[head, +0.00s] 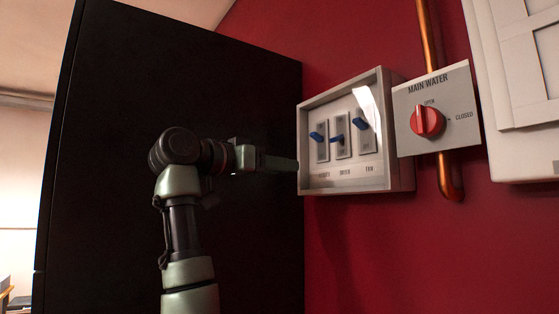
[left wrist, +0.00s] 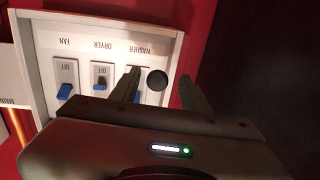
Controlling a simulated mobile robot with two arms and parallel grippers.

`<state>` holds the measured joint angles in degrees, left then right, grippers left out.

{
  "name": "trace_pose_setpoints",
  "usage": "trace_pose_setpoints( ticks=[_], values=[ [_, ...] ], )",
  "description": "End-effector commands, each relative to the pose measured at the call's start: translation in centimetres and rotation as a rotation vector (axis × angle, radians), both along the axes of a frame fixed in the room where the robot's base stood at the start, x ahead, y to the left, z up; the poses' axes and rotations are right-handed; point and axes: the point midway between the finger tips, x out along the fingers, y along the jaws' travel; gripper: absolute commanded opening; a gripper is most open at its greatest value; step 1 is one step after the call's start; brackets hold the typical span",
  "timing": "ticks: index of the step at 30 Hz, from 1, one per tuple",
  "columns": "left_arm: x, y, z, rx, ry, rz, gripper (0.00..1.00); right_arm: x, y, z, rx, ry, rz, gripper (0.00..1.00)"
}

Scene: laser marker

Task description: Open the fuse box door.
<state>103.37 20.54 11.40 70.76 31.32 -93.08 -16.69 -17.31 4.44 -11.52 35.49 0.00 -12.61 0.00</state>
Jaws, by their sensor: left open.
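The fuse box (head: 401,140) hangs on the red wall, a pale frame around several blue switches. Its clear door (head: 345,183) looks shut, with a bright reflection at its upper right. The left wrist view shows the box upside down, with the labels FAN, DRYER and WASHER. A dark round knob (left wrist: 157,80) sits near the WASHER end of the door. My left gripper (head: 290,164) is at the box's lower left edge in the head view. In the left wrist view, its open fingers (left wrist: 160,88) lie on either side of the knob; I cannot tell whether they touch it.
A MAIN WATER panel (head: 468,110) with a red dial (head: 427,121) is right of the box, over a copper pipe (head: 449,180). A white cabinet (head: 505,140) stands at the far right. A large black panel (head: 110,120) rises behind my left arm.

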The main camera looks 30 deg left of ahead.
Motion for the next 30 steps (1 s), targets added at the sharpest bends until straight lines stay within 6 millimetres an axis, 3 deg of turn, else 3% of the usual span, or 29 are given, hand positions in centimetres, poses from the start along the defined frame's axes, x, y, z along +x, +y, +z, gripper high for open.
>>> trace_pose_setpoints(
  ticks=[9,14,15,30],
  values=[
    [0.44,-0.08,-0.09,-0.001,0.0,0.001,0.46,0.16,-0.04,0.17,0.0,-0.002,-0.003,0.36],
    [0.43,-0.05,-0.08,-0.001,0.0,0.001,0.05,0.28,-0.04,0.18,0.0,-0.003,-0.003,0.36],
    [0.43,-0.03,-0.08,-0.001,0.0,0.002,0.0,0.28,-0.04,0.19,0.0,-0.003,-0.003,0.36],
    [0.35,-0.03,0.04,-0.001,-0.003,0.002,0.0,0.29,-0.3,0.19,-0.003,-0.004,0.0,0.36]
  ],
)
